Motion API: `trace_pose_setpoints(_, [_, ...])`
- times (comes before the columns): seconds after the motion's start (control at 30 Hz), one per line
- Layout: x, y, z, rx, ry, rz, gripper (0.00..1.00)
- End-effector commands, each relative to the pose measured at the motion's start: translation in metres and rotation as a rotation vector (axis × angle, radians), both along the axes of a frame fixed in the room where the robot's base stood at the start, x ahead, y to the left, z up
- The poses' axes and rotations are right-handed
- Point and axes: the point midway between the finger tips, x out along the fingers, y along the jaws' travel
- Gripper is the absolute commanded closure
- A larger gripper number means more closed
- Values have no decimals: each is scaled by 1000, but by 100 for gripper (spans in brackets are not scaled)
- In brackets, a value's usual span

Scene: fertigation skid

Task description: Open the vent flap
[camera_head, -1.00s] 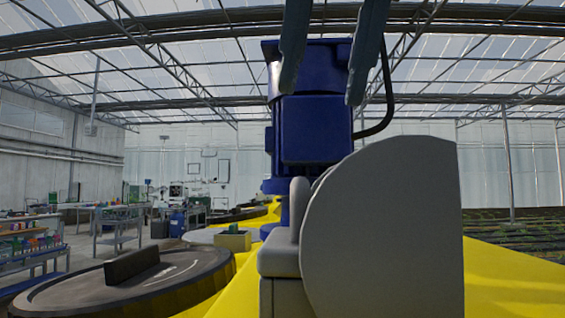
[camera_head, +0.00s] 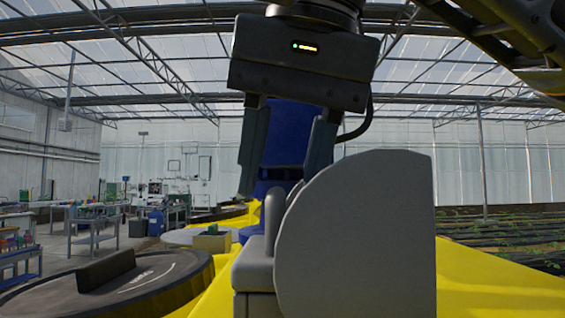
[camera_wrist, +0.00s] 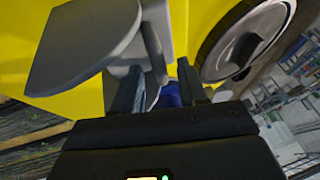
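The vent flap seems to be the grey plate with a rounded edge (camera_head: 362,240), standing upright on the yellow housing. A grey block (camera_head: 255,268) and a rounded grey upright piece (camera_head: 272,218) are at its left side. The plate shows at the upper left of the wrist view (camera_wrist: 78,48). My gripper (camera_head: 279,182) hangs fingers down, above and near the upright piece, just left of the plate's top. Its two fingers are apart with nothing held between them, as the wrist view also shows (camera_wrist: 160,76). I cannot tell whether a finger touches the grey parts.
A blue motor (camera_head: 292,128) with a black cable stands behind my gripper. A round dark lid (camera_head: 120,285) with a raised bar lies at the left on the yellow housing (camera_head: 490,290). Workbenches (camera_head: 92,228) stand farther left. Plant rows (camera_head: 500,238) are at the right.

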Motion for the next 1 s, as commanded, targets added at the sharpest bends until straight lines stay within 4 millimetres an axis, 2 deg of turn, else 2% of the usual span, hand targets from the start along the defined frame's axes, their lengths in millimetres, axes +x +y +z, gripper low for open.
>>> trace_pose_setpoints(0.07, [0,0,0,0,0,0,64])
trace_pose_setpoints(0.43, [0,0,0,0,0,0,100])
trace_pose_setpoints(1.0, [0,-1,0,7,0,-1,100])
